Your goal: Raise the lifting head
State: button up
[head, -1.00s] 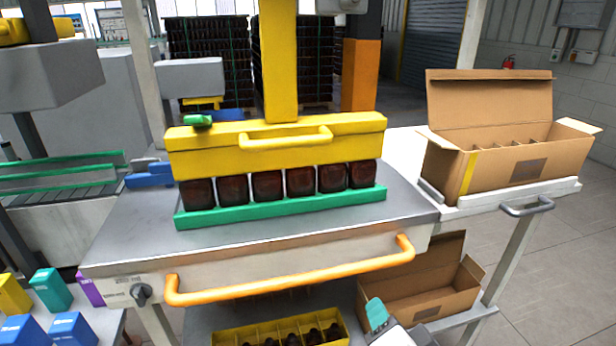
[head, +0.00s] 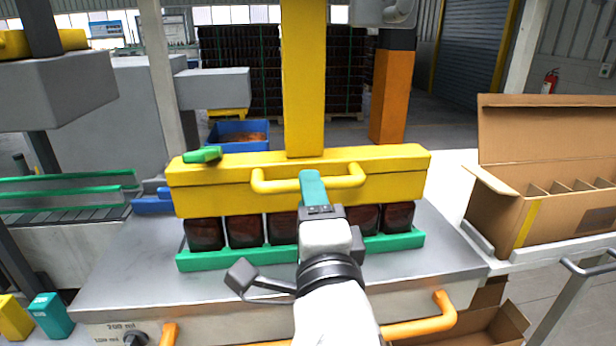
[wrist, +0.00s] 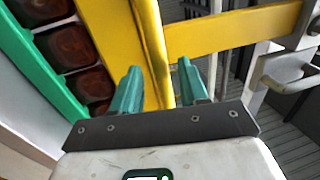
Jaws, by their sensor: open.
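The yellow lifting head (head: 215,190) is a wide block on a yellow column (head: 304,90), with a yellow handle (head: 268,181) on its front. Dark amber bottles (head: 204,233) stand in a row directly below it, behind a green rail (head: 215,260). My gripper (head: 312,178) has teal fingers and is at the middle of the handle, hiding part of it. In the wrist view my gripper (wrist: 158,75) is open, with yellow metal of the lifting head (wrist: 120,40) beyond and between its fingers. I cannot tell whether the fingers touch the handle.
A grey worktop (head: 120,277) carries the bottles, with an orange front bar (head: 420,325). An open cardboard box (head: 510,215) with dividers stands to the right. A green lever (head: 203,154) sits on the lifting head's left top. A blue bin (head: 225,131) is behind.

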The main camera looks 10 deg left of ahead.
jog(key=shift+x, duration=1.75)
jog(key=shift+c, duration=0.3)
grip_shut()
